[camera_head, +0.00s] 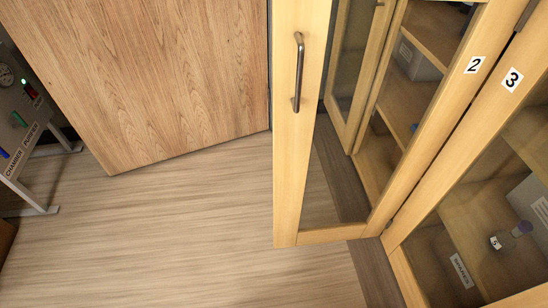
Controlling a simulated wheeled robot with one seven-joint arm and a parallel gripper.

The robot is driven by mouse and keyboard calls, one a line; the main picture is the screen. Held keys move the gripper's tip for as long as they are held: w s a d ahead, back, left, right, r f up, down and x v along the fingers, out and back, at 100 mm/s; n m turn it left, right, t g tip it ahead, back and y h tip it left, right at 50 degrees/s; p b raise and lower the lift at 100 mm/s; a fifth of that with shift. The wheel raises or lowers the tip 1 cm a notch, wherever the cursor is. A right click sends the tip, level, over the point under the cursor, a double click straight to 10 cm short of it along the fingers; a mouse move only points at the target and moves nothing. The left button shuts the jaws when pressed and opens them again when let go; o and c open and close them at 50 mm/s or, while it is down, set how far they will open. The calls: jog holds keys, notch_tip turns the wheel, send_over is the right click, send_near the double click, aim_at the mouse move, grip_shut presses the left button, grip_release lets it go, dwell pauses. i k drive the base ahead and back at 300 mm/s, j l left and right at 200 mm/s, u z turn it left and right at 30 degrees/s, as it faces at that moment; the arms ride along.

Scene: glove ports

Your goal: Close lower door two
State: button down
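Lower door two (287,150) is a light wood frame with a glass pane, and it stands open, swung out from the cabinet. Its dark upright bar handle (298,72) is on the left stile, near the top centre of the head view. The label "2" (474,64) is on its right stile, beside the hinge side. Shelves of the cabinet (410,90) show through the glass. My gripper is not in view.
Door three, labelled "3" (513,79), is at the right, with a small bottle (502,241) behind its glass. A large wooden panel (160,70) stands at upper left. The floor (170,240) is clear.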

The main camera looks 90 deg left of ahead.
aim_at(300, 27)
jog(key=u, duration=2.55)
jog(key=k+l+u, duration=0.1)
jog(key=k+l, duration=0.1)
jog(key=l, duration=0.05)
